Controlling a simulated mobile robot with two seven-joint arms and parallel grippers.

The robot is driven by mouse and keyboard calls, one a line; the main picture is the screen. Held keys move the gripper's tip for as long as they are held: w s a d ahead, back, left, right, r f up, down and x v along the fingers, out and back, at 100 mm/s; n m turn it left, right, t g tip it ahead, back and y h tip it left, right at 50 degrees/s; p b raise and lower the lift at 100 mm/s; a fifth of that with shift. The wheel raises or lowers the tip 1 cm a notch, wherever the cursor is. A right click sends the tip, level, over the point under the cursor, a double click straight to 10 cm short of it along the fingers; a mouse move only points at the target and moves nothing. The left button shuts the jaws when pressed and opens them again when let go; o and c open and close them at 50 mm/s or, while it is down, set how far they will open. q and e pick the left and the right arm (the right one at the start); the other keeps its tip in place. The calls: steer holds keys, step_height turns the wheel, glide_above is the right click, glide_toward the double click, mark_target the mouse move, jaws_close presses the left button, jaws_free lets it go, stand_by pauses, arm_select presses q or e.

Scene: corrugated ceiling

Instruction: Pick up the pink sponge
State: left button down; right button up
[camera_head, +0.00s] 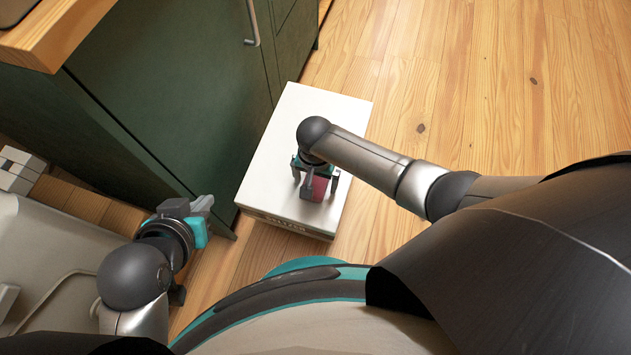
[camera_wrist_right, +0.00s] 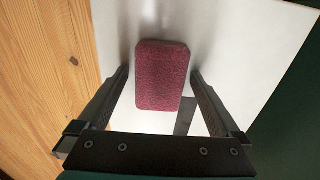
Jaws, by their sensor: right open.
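The pink sponge (camera_head: 315,188) lies on top of a white box (camera_head: 300,115) on the floor. In the right wrist view the sponge (camera_wrist_right: 161,75) is a dark pink block with rounded corners, lying between and slightly beyond the fingertips. My right gripper (camera_head: 318,188) is over the box at the sponge, and its open fingers (camera_wrist_right: 160,75) stand on either side of the sponge with gaps. My left gripper (camera_head: 203,205) is at the left, away from the box and sponge; its finger opening is unclear.
A dark green cabinet (camera_head: 175,95) stands close along the left of the box. A wooden counter edge (camera_head: 50,35) is at the top left. A pale bin-like container (camera_head: 55,250) is at the lower left. The wooden floor (camera_head: 480,90) right of the box is clear.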

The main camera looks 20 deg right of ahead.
mark_target(315, 181)
steer(key=c, duration=1.3)
arm_select(q)
steer(key=shift+s+a, duration=0.1)
steer(key=shift+a, duration=0.05)
arm_select(e)
steer(key=shift+r, duration=0.1)
